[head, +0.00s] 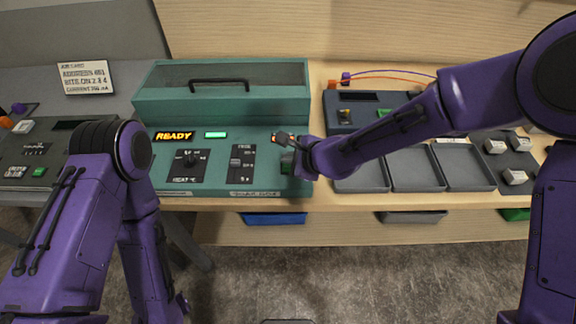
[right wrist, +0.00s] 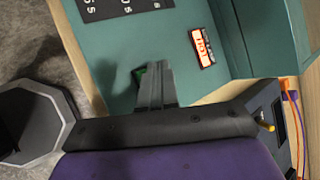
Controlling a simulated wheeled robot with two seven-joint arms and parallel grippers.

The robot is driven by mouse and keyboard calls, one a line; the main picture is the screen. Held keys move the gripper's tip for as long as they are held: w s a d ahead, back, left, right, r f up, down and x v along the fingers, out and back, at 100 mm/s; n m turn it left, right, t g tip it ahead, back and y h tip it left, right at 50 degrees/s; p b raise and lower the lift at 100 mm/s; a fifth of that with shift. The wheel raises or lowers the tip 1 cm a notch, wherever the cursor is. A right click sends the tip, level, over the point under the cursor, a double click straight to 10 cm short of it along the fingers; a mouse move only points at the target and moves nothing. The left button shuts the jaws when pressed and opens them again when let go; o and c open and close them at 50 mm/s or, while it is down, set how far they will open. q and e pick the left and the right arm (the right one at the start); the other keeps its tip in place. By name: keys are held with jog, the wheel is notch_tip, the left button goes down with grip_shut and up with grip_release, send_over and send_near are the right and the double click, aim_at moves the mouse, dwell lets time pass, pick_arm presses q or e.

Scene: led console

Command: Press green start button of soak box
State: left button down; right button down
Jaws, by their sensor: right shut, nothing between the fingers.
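The soak box (head: 221,140) is a teal console with a lidded top at the middle of the bench. Its orange READY display (head: 174,136) and a green light (head: 215,134) are lit. The green start button (right wrist: 139,74) shows partly behind the fingertips of my right gripper (right wrist: 153,72) in the right wrist view. That gripper is shut and empty, pointing down at the button's place. I cannot tell whether it touches the button. In the head view my right arm reaches in from the right and its wrist hides part of this corner. My left gripper is out of view.
A dial (head: 189,160) and a slider (head: 240,165) sit on the soak box panel. A red-lit display (right wrist: 202,47) lies close to my right fingers. Grey trays (head: 413,168) stand to the right, another dark console (head: 25,155) to the left.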

dwell(0.7)
jog(key=shift+f, duration=0.4)
jog(key=shift+f, duration=0.45)
dwell(0.4)
jog(key=shift+r, duration=0.1)
jog(key=shift+r+p, duration=0.75)
jog(key=shift+p, duration=0.2)
notch_tip(320, 180, up, 3)
jog(key=p, duration=0.3)
jog(key=shift+r, duration=0.1)
jog(key=shift+r+p, duration=0.85)
jog(key=shift+r, duration=0.1)
